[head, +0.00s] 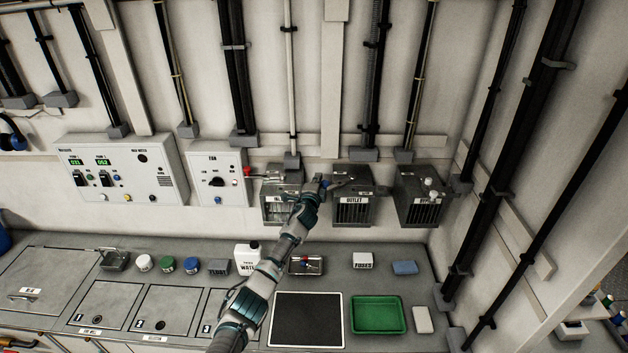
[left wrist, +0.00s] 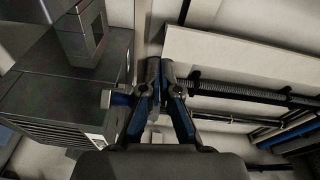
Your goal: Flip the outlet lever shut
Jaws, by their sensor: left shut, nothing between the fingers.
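The outlet box (head: 352,211) is a dark grey unit with a grille and an OUTLET label, in the middle of three boxes on the back wall. My left gripper (head: 322,184) is at its upper left corner, between it and the box to its left. In the left wrist view, the fingers (left wrist: 150,88) are together with nothing between them. A dark box with a grille (left wrist: 55,128) is at the left there, and a short grey stub (left wrist: 105,98) shows beside the left finger. The outlet lever is small near my fingers, and its position is unclear. My right gripper is out of view.
Similar boxes stand on the left (head: 272,208) and right (head: 421,205). The counter below holds a green tray (head: 379,332), a black mat (head: 307,338) and a white jug (head: 247,258).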

